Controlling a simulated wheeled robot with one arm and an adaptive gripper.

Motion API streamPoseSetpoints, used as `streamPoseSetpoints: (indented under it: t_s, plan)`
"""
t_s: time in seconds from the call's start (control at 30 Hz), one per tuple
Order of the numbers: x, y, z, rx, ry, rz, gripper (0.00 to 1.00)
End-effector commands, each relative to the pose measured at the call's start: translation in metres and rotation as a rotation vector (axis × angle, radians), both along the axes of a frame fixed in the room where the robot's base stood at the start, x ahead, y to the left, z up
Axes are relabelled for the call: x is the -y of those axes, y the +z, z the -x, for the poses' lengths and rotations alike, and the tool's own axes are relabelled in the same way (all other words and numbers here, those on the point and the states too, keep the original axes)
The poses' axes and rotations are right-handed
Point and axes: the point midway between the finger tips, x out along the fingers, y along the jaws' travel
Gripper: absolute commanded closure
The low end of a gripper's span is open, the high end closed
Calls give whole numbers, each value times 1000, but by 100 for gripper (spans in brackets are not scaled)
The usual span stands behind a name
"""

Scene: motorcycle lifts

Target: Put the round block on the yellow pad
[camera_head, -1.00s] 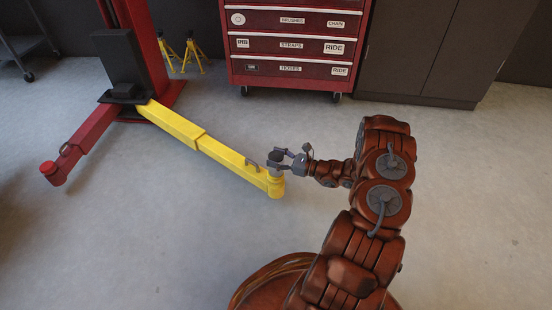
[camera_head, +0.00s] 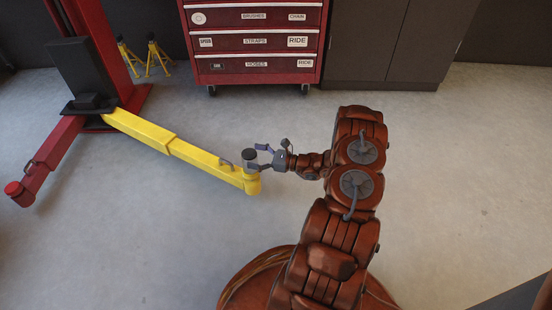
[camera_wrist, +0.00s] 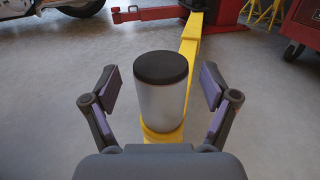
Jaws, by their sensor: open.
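The round block (camera_wrist: 160,95) is a grey cylinder with a dark top. It stands upright on the yellow pad (camera_wrist: 150,136) at the end of the yellow lift arm. In the head view the block (camera_head: 249,162) shows above the pad (camera_head: 252,187). My gripper (camera_head: 264,157) is open at the block's right side in the head view. In the wrist view my gripper (camera_wrist: 158,92) has its fingers spread left and right of the block, with a clear gap on both sides. Part of the pad is hidden behind the gripper's body.
The yellow lift arm (camera_head: 190,153) runs left to the red lift post (camera_head: 108,45). A red lift arm (camera_head: 48,160) lies left. Yellow stands (camera_head: 157,58) and a red tool chest (camera_head: 255,45) are at the back. The floor around the pad is clear.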

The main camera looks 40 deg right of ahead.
Motion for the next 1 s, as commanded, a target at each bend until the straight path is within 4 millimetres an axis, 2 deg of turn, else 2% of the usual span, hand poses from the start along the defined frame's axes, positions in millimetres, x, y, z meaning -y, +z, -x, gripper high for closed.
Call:
streamPoseSetpoints:
  t_s: [0.4, 0.7, 0.87, 1.0]
  plan:
    - [39, 3, 56, 1, -2, 0, 15]
    - [53, 1, 78, 1, 1, -1, 15]
    - [41, 14, 73, 3, 54, 25, 15]
    - [11, 43, 61, 7, 172, 84, 15]
